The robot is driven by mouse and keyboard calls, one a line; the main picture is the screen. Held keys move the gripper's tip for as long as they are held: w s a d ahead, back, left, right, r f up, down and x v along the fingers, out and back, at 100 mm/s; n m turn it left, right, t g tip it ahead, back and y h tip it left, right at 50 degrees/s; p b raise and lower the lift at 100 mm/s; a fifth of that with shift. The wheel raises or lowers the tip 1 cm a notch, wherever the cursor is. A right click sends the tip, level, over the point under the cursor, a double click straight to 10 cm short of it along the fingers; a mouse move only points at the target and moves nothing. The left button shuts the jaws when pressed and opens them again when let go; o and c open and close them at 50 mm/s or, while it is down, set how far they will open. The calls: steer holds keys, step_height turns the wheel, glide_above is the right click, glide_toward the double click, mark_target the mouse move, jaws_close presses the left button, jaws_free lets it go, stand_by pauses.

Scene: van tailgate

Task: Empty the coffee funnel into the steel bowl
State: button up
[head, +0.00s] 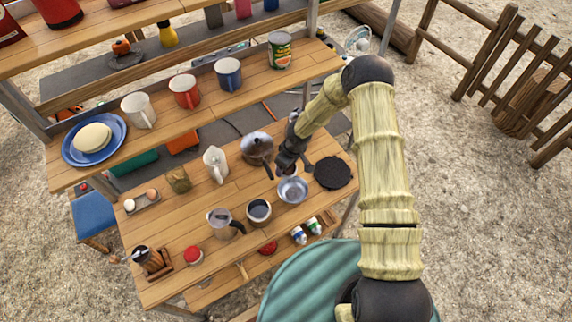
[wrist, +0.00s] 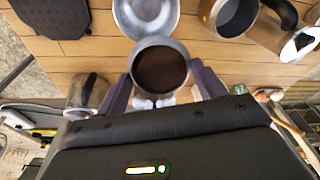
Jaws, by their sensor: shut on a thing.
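My gripper (head: 288,166) is shut on the coffee funnel (wrist: 160,82), a round grey metal cup with dark brown coffee grounds inside. Both fingers, in the wrist view (wrist: 160,92), press on its sides. The funnel's open top faces the wrist camera; in the head view it is mostly hidden by my gripper. The steel bowl (head: 292,190) stands on the wooden table just in front of my gripper. In the wrist view the bowl (wrist: 147,12) is just beyond the funnel, partly cut off by the picture edge, and its visible inside looks empty.
A dark round plate (head: 333,172) lies right of the bowl. A grey pot (head: 258,149) is behind left, a steel container (head: 259,211) front left, and a jug (head: 223,223) further left. A shelf with mugs (head: 185,91) rises behind.

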mark_target(291, 173)
steer(key=shift+d+f+y+b, duration=0.1)
steer(key=shift+f+y+b, duration=0.2)
steer(key=shift+b, duration=0.4)
steer(key=shift+s+d+f+t+y+b, duration=0.15)
steer(key=shift+f+t+y+b, duration=0.45)
steer(key=shift+b, duration=1.75)
steer(key=shift+d+r+t+y+b, duration=0.1)
steer(key=shift+d+t+y+b, duration=0.15)
steer(key=shift+y+b, duration=1.4)
steer(key=shift+s+d+f+t+y+b, duration=0.1)
steer(key=shift+f+t+b, duration=0.3)
steer(key=shift+b, duration=2.6)
steer(key=shift+s+d+f+t+y+b, duration=0.2)
steer(key=shift+y+b, duration=0.45)
steer(key=shift+b, duration=1)
steer(key=shift+s+d+f+t+y+b, duration=0.1)
steer(key=shift+d+f+t+y+b, duration=0.4)
steer(key=shift+b, duration=1.1)
steer(key=shift+s+a+f+t+y+b, duration=0.1)
steer(key=shift+t+y+b, duration=0.15)
steer(key=shift+y+b, duration=1)
steer(key=shift+d+f+t+y+b, duration=0.3)
steer(key=shift+f+t+y+b, duration=0.1)
steer(key=shift+b, duration=1.85)
steer(key=shift+s+d+f+t+y+b, duration=0.3)
steer(key=shift+y+b, duration=0.45)
steer(key=shift+b, duration=0.65)
steer(key=shift+d+f+t+y+b, duration=0.25)
steer(key=shift+t+y+b, duration=0.4)
steer(key=shift+b, duration=0.75)
